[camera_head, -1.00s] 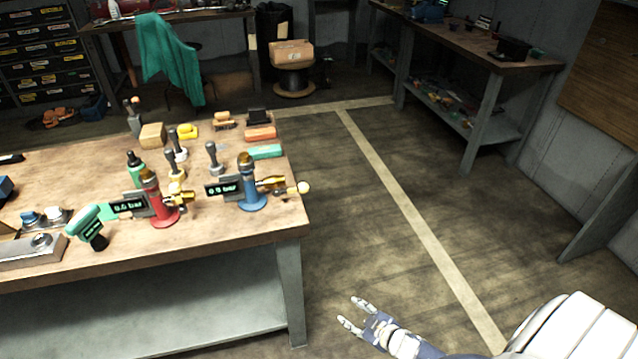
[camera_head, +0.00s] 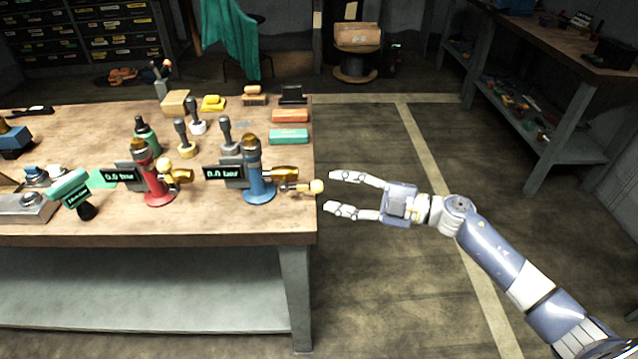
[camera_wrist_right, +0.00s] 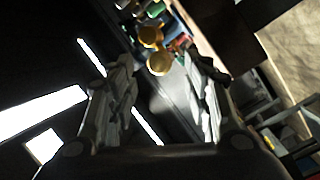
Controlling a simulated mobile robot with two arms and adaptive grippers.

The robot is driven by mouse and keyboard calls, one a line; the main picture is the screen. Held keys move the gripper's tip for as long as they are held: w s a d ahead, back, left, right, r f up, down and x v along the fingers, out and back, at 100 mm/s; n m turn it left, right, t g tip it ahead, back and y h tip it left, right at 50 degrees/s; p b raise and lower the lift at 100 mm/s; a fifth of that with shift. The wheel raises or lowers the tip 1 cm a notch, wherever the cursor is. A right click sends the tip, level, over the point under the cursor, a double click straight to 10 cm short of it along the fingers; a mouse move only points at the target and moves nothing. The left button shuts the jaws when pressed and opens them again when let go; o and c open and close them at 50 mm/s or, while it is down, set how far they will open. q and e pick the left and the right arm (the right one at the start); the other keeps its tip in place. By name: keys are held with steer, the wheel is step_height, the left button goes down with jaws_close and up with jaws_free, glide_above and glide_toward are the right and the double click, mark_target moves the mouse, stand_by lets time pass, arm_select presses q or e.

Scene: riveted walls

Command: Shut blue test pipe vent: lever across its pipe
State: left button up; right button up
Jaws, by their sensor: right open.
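The blue test pipe (camera_head: 258,182) stands upright near the table's right edge, with a small dark pressure display on its left. A brass outlet (camera_head: 280,173) points right from it. Its lever ends in a pale round knob (camera_head: 316,186) and points right, roughly along the outlet, out to the table edge. My right gripper (camera_head: 331,192) is open and empty, just right of the knob, one finger above and one below it in the picture. The wrist view shows its spread fingers (camera_wrist_right: 165,95), with a round brass-coloured part (camera_wrist_right: 158,63) ahead between them. My left gripper is out of view.
A similar red test pipe (camera_head: 156,180) stands left of the blue one. Grey-handled tools (camera_head: 229,140) stand behind, with green (camera_head: 289,136) and orange (camera_head: 290,116) blocks near the right edge. The floor right of the workbench (camera_head: 130,225) is clear.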

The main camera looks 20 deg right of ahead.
mark_target(323, 187)
steer(key=x, duration=0.4)
steer(key=shift+w+p, duration=0.15)
steer(key=shift+p, duration=0.15)
steer(key=shift+w+a, duration=0.35)
steer(key=shift+a, duration=0.15)
jaws_close()
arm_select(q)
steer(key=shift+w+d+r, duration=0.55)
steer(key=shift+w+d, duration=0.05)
